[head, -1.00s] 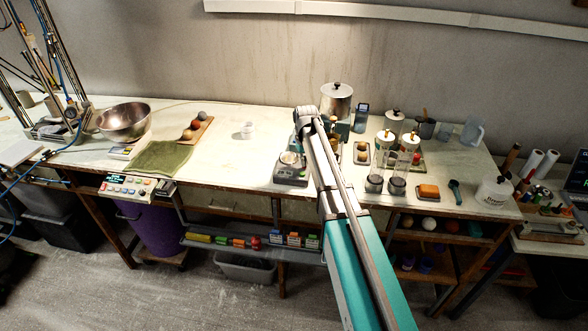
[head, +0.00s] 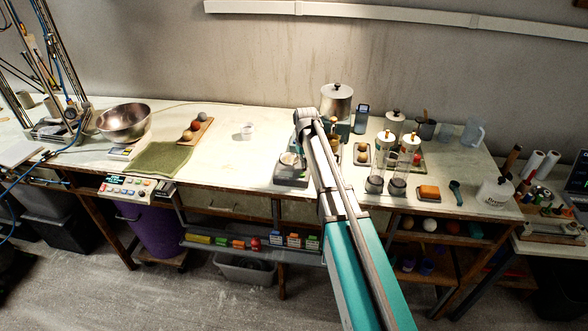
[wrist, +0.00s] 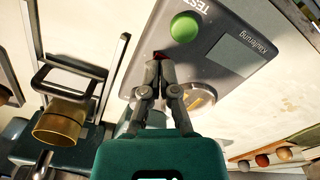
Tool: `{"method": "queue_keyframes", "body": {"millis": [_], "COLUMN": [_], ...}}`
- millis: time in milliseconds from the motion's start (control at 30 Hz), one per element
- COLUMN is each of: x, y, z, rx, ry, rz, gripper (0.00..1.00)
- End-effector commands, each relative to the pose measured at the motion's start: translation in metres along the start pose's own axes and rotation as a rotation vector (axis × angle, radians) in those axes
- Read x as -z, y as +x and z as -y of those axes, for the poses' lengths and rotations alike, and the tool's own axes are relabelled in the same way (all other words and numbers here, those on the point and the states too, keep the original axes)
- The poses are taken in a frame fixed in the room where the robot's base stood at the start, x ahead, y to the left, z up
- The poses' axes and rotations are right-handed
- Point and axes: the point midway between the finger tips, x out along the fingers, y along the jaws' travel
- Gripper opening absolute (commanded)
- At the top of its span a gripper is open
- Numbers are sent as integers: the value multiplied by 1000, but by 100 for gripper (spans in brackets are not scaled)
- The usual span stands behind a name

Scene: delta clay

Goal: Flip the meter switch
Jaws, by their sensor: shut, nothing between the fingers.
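The grey meter (wrist: 225,60) fills the upper right of the wrist view. Its face carries a green button (wrist: 184,27) by the word TEST, a blank-looking display (wrist: 234,53) and a round brass-coloured part (wrist: 200,97). A small dark red part (wrist: 161,54), perhaps the switch, shows right at my fingertips. My gripper (wrist: 158,64) is shut and empty, with its tips over or touching that red part; I cannot tell which. The tips hide most of it, so its position is unclear. In the head view the meter (head: 291,181) stands near the bench's front edge, partly behind my arm.
A brass cylinder (wrist: 60,125) in a dark bracket lies left of the gripper in the wrist view.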

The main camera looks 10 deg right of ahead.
Motion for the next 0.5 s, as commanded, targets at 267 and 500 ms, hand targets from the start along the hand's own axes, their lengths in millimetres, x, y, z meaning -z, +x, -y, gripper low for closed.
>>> {"method": "queue_keyframes", "body": {"millis": [267,500], "x": [0,0], "y": [-18,-32], "z": [0,0], "rx": [0,0], "ry": [0,0], "rz": [0,0], "gripper": [0,0]}}
